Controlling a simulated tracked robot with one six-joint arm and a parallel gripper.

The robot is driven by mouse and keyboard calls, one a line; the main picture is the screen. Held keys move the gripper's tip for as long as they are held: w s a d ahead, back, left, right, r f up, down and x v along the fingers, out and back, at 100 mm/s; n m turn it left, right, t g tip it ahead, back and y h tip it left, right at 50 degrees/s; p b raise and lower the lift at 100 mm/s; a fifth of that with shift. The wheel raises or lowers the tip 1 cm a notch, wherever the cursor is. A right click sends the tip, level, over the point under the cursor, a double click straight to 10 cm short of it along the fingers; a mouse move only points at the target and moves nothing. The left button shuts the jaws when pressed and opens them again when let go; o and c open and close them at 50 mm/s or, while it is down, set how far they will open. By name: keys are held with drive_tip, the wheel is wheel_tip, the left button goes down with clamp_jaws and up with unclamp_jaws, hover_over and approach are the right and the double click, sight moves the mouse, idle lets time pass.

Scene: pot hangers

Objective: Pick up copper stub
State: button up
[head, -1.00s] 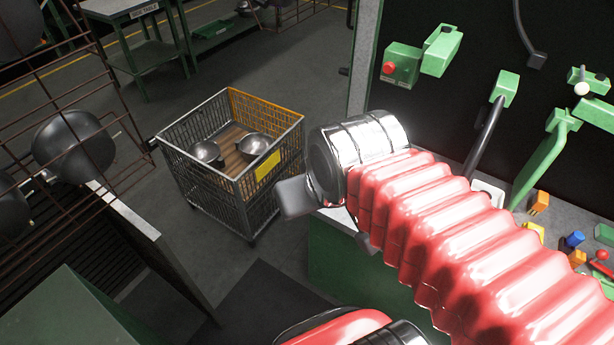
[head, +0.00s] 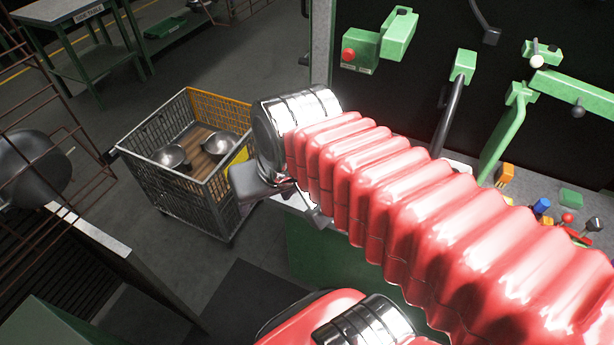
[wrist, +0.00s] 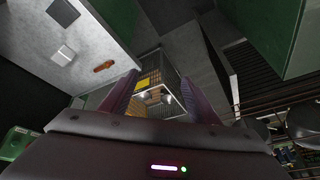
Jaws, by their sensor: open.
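A small copper-orange piece (wrist: 103,66), which looks like the copper stub, lies on a grey worktop (wrist: 90,35) in the upper left of the wrist view. I cannot make it out in the head view, where my red-sleeved arm covers part of the bench. My gripper (wrist: 155,76) is open and empty. Its two fingers stand apart in the wrist view, with the copper piece outside them, to the left of the left finger. In the head view my gripper (head: 283,195) hangs at the bench's left end, partly hidden by the wrist.
A wire cart (head: 190,205) with two metal bowls stands on the floor beyond my gripper. A green machine with levers (head: 500,140) and small coloured parts are at the right. A rack with dark pots (head: 35,168) is at the left. A pale square (wrist: 63,55) lies near the copper piece.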

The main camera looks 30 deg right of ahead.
drive_tip(key=o, duration=0.9)
drive_tip(key=w+d+f+m+g+y, duration=0.2)
drive_tip(key=d+f+m+y, duration=0.1)
drive_tip(key=m, duration=0.4)
wheel_tip(320, 180, down, 3)
drive_tip(key=shift+w+d+r+g, duration=0.1)
drive_tip(key=shift+w+d+g, duration=0.2)
drive_tip(key=shift+d, duration=0.25)
drive_tip(key=shift+o, duration=1)
drive_tip(key=w+d+f+m+t+y, duration=0.1)
drive_tip(key=w+d+f+m+y, duration=0.1)
drive_tip(key=d+m, duration=0.3)
drive_tip(key=shift+w+d+f+m+y, duration=0.2)
drive_tip(key=shift+d+f+m+y, duration=0.1)
drive_tip(key=shift+f+m+y, duration=0.55)
drive_tip(key=d+f+m+t, duration=0.2)
drive_tip(key=d+m, duration=0.2)
drive_tip(key=d, duration=0.2)
drive_tip(key=d+f+m+t, duration=0.3)
drive_tip(key=d+m, duration=0.2)
drive_tip(key=d, duration=0.1)
drive_tip(key=d+f+m+t, duration=0.2)
drive_tip(key=d+m+t, duration=0.1)
drive_tip(key=d+m, duration=0.2)
drive_tip(key=shift+d+f, duration=0.3)
drive_tip(key=shift+d, duration=0.5)
drive_tip(key=x, duration=0.8)
drive_tip(key=shift+a, duration=0.15)
drive_tip(key=shift+w+a+f, duration=0.1)
drive_tip(key=shift+w, duration=0.15)
